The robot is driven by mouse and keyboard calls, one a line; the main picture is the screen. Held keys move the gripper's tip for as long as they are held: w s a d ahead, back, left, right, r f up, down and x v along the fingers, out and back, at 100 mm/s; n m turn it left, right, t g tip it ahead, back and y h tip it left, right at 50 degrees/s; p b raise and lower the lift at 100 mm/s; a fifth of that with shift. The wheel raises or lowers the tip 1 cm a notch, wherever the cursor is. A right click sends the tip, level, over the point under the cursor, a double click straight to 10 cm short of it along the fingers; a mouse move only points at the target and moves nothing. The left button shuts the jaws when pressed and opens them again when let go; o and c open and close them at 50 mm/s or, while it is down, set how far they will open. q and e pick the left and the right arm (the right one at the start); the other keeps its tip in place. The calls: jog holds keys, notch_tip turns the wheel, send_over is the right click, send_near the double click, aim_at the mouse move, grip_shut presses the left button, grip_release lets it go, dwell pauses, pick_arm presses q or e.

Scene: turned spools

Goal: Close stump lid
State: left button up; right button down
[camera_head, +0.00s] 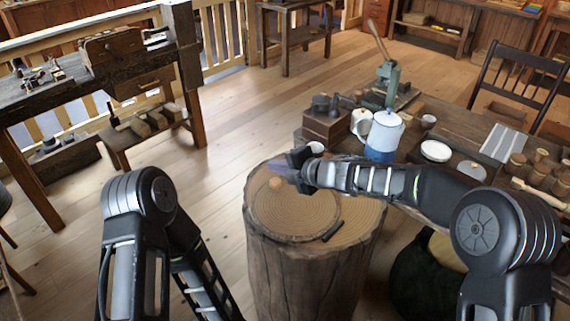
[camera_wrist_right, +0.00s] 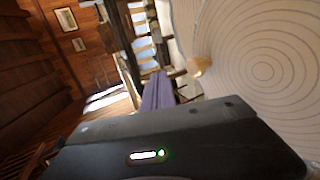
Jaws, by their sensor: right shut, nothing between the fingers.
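The tree stump (camera_head: 312,275) stands upright in the middle of the head view. Its round ringed lid (camera_head: 305,208) lies flat on the top, with no gap that I can see. A small pale wooden knob (camera_head: 276,184) sits near the lid's left edge. A dark hinge-like piece (camera_head: 332,231) is at the opposite edge. My right gripper (camera_head: 279,168) is shut and empty, just above the far left part of the lid, close to the knob. In the right wrist view the shut fingers (camera_wrist_right: 158,92) are beside the knob (camera_wrist_right: 200,66) and the lid (camera_wrist_right: 265,70), apart from the knob. My left gripper is out of view.
A workbench (camera_head: 445,118) right of the stump holds a blue-and-white pot (camera_head: 383,135), a wooden box (camera_head: 327,124), a white dish (camera_head: 436,151) and several spools. A dark sack (camera_head: 425,275) sits right of the stump. The floor (camera_head: 215,165) left of the stump is clear.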

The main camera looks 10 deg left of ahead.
aim_at(273, 180)
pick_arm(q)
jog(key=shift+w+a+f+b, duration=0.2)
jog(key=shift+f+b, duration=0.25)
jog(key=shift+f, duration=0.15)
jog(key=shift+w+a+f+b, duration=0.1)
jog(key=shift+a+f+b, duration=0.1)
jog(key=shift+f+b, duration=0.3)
pick_arm(e)
jog(key=shift+w+a+f, duration=0.15)
jog(key=shift+a+f, duration=0.1)
jog(key=shift+f, duration=0.35)
jog(key=shift+w+a+f, duration=0.15)
jog(key=shift+a+f, duration=0.05)
jog(key=shift+f, duration=0.4)
jog(key=shift+w+a+f, duration=0.15)
jog(key=shift+a+f, duration=0.1)
jog(key=shift+f, duration=0.35)
